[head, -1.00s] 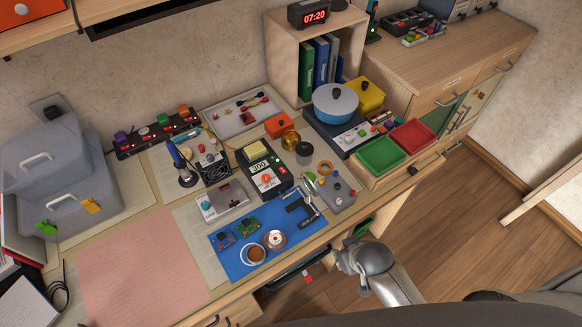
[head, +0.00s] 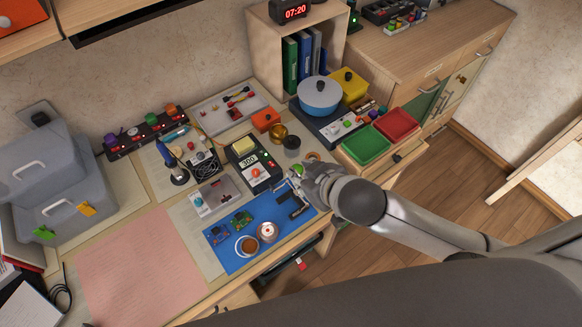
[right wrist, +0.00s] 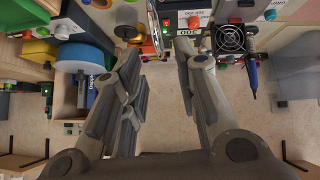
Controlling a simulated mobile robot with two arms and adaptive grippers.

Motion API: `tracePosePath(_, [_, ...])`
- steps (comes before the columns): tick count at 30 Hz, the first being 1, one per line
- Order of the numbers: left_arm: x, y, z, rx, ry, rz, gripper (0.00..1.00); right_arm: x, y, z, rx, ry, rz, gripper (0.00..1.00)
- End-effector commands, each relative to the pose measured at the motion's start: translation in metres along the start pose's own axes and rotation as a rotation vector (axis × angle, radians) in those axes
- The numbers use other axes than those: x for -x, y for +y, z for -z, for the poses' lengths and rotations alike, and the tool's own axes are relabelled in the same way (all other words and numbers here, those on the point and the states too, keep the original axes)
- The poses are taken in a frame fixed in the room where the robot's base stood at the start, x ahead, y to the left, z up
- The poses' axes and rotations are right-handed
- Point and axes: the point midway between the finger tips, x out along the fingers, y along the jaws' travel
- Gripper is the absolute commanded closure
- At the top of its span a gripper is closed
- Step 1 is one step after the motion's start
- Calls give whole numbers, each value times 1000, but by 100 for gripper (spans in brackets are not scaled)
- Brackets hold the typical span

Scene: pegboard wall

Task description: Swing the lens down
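A small metal stand (head: 298,212) with a dark base is at the right end of the blue mat (head: 228,262) in the head view. The lens on this stand cannot be made out clearly; my right gripper covers the area above the stand. My right gripper (head: 298,182) is low over the desk beside the upper part of the stand. In the right wrist view its two fingers (right wrist: 163,55) are spread apart with nothing visibly held between them. Whether a finger touches the lens cannot be told. My left gripper is not in view.
A multimeter (head: 256,170) and a dark-topped jar (head: 292,143) stand close behind the gripper. Small circuit boards (head: 242,219) and round tins (head: 267,232) lie on the mat. Green (head: 365,146) and red (head: 397,124) trays are to the right. The pink sheet (head: 140,265) is clear.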

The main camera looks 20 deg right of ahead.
Motion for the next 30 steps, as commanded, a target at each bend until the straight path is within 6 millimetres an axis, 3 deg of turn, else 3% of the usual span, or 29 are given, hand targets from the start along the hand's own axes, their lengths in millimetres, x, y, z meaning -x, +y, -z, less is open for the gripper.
tracePosePath(15, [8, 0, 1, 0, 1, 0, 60, -74, 0, 0, 0, 0, 0, 71])
tracePosePath(21, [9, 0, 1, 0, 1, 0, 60, -86, 0, 0, 1, 1, 0, 71])
tracePosePath(30, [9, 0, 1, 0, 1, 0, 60, -88, 0, 0, 1, 0, 1, 71])
